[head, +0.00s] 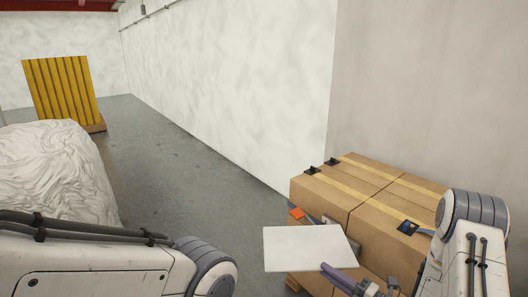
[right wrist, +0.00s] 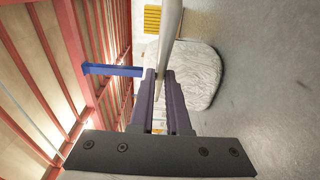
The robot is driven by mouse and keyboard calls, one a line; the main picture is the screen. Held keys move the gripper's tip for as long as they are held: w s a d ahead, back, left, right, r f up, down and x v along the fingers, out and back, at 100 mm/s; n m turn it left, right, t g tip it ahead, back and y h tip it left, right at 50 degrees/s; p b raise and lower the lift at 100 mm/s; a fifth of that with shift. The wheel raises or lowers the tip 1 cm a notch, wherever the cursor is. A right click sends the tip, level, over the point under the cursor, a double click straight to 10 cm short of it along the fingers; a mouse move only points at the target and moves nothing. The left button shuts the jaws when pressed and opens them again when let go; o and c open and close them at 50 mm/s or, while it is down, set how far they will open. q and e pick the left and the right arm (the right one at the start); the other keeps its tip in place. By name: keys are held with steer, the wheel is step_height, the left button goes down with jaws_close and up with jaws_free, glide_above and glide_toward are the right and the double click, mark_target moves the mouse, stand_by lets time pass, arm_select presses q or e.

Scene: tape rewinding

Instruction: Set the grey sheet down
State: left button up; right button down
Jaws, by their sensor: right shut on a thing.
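The grey sheet (head: 306,247), a flat pale panel, is held out roughly level in the head view, in front of the cardboard boxes and hiding part of their near side. My right gripper (head: 334,271) is shut on its near right edge. In the right wrist view the two purple-grey fingers (right wrist: 160,76) close on the sheet (right wrist: 171,35), which shows edge-on as a narrow strip. My left arm crosses the lower left of the head view, and its gripper is out of sight.
Taped cardboard boxes (head: 365,182) stand against the wall at the right, with small black clips (head: 312,170) and a blue-and-black item (head: 408,227) on top. An orange piece (head: 297,213) shows beside them. A white wrapped bundle (head: 55,165) and yellow panels (head: 62,92) stand left. Grey floor (head: 180,170) between is clear.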

steer(key=w+r+m+t+h+p, duration=0.1)
steer(key=r+p, duration=0.1)
steer(key=r, duration=0.1)
steer(key=w+r+m+t+h+p, duration=0.1)
steer(key=w+r+h+p, duration=0.1)
steer(key=r, duration=0.1)
steer(key=w+a+r+m+t+h+p, duration=0.1)
steer(key=r+p, duration=0.2)
steer(key=r, duration=0.1)
steer(key=shift+w+r+m+h, duration=0.1)
steer(key=shift+w+m+h, duration=0.3)
step_height(320, 180, up, 10)
steer(key=d+m+t+h+p, duration=0.1)
steer(key=d+m+h+p, duration=0.1)
steer(key=m+h+p, duration=0.2)
steer(key=h+p, duration=0.3)
steer(key=shift+w+f+m+t, duration=0.15)
steer(key=shift+f+m+t, duration=0.05)
steer(key=shift+m+t, duration=0.2)
